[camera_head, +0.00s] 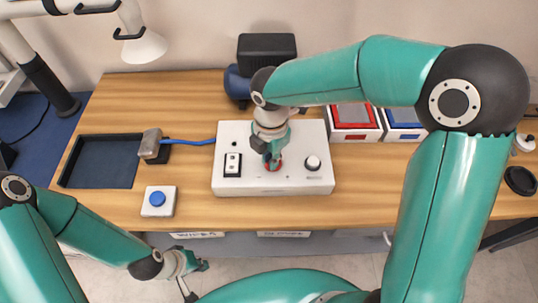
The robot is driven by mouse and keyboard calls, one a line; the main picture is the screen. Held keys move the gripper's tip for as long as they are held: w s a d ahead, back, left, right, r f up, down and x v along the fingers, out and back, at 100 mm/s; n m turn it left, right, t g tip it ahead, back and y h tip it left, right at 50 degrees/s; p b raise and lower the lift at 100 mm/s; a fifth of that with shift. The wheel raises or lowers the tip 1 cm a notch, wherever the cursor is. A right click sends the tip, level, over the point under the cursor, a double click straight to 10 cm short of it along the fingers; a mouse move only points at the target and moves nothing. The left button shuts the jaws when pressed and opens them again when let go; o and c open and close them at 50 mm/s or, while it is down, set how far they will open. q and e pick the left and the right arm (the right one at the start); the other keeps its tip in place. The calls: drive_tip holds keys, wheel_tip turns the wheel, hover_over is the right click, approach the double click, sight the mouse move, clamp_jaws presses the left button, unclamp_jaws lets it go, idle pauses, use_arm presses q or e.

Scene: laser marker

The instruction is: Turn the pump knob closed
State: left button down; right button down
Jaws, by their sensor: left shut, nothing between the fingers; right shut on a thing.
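A white control box (305,182) sits in the middle of the wooden table. My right gripper (272,160) points down over the middle of its top. It is shut on a red knob (273,167), which is mostly hidden under the fingers. A white-topped knob (313,162) sits to its right on the box, and a black and white switch (232,164) to its left. I cannot read the red knob's angle. My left gripper (195,266) is shut and empty, low in front of the table's front edge.
A blue button on a white block (158,201), a dark tray (102,163) and a grey piece with a blue cable (150,144) are on the left. Red (354,117) and blue (404,118) framed boxes stand behind right. A black device (267,50) stands behind.

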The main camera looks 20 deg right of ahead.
drive_tip(key=shift+w+r, duration=0.2)
drive_tip(key=shift+w, duration=0.05)
drive_tip(key=c, duration=1.2)
unclamp_jaws()
drive_tip(key=shift+s+f, duration=0.1)
drive_tip(key=shift+f, duration=0.05)
wheel_tip(320, 180, up, 12)
